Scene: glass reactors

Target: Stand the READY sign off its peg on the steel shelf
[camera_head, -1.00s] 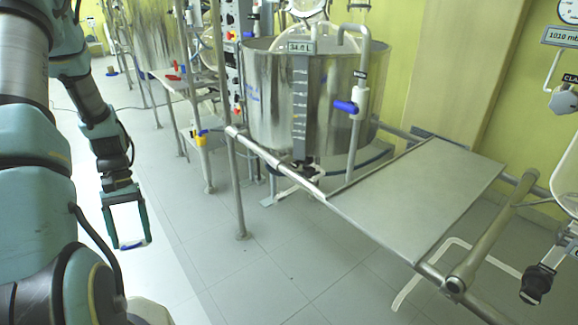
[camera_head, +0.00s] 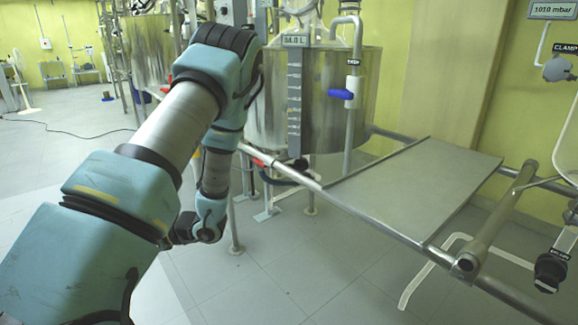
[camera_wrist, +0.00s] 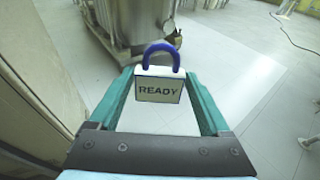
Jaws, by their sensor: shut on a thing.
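The READY sign (camera_wrist: 160,89) is a small white plate with black letters and a blue loop on top. In the wrist view it sits upright between the fingertips of my gripper (camera_wrist: 161,78), which is shut on it. The sign is clear of any peg, with floor behind it. In the head view the gripper and sign are hidden behind my arm. The steel shelf (camera_head: 415,195) is a flat grey plate on rails, right of my arm. Its top is bare.
A steel vessel (camera_head: 339,105) stands behind the shelf's left end, with a blue-handled valve (camera_head: 342,94) on its pipe. A rail (camera_head: 300,177) runs along the shelf's front edge. A thick pipe (camera_head: 497,215) and black knob (camera_head: 550,270) lie to the right.

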